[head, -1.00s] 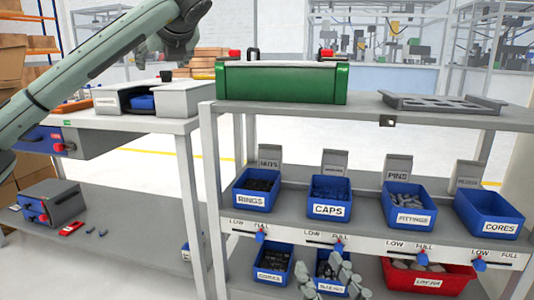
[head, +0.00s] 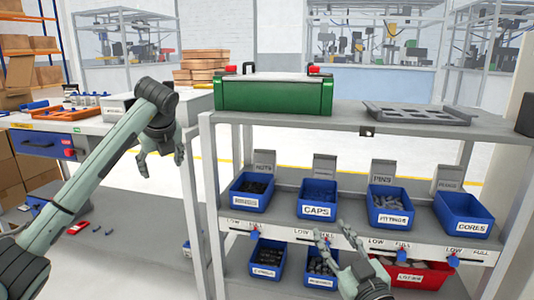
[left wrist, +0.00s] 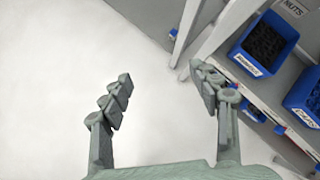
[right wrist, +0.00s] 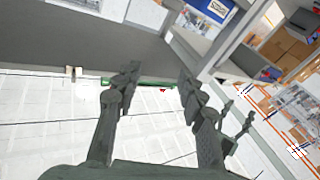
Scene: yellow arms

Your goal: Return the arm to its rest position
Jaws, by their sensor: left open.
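My left arm (head: 95,160) comes in from the left in the head view. Its gripper (head: 161,168) hangs down in front of the gap between the left table and the shelf rack. It is open and empty, and the left wrist view shows its spread fingers (left wrist: 165,95) over bare floor. My right gripper (head: 335,238) is at the bottom of the head view, in front of the rack's lower bins. Its fingers are apart in the right wrist view (right wrist: 158,85), with nothing between them.
The rack holds blue bins, including one marked CAPS (head: 317,204), and a red bin (head: 425,274) below. A green case (head: 274,95) and a grey tray (head: 418,113) stand on its top. The left table (head: 75,127) carries an orange tray (head: 66,117).

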